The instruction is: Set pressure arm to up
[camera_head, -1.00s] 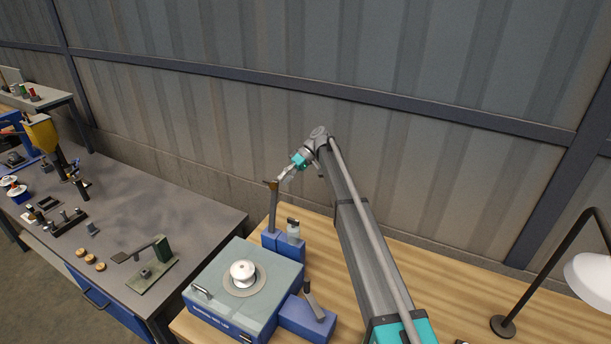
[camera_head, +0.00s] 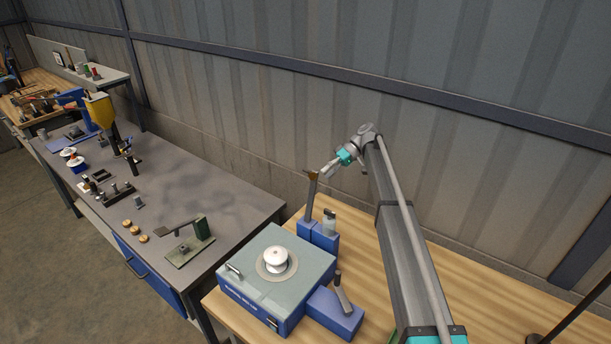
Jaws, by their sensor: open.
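A blue test unit with a grey-green top (camera_head: 310,262) stands on the wooden bench. A white insulator (camera_head: 277,259) sits on a round plate on its top. A grey lever with a brown tip, which looks like the pressure arm (camera_head: 310,198), stands almost upright from a blue block at the unit's back corner. My gripper (camera_head: 325,173) is open, close to the right of the lever's brown tip. I cannot tell whether they touch. A shorter grey lever (camera_head: 342,294) leans on the blue block at the unit's right side.
A small clear bottle-like part (camera_head: 329,221) stands beside the pressure arm's base. A grey workbench (camera_head: 240,204) with fixtures and a yellow hopper (camera_head: 99,110) is at left. The corrugated wall (camera_head: 450,150) rises behind. Bare wooden bench top (camera_head: 450,262) lies right of my arm.

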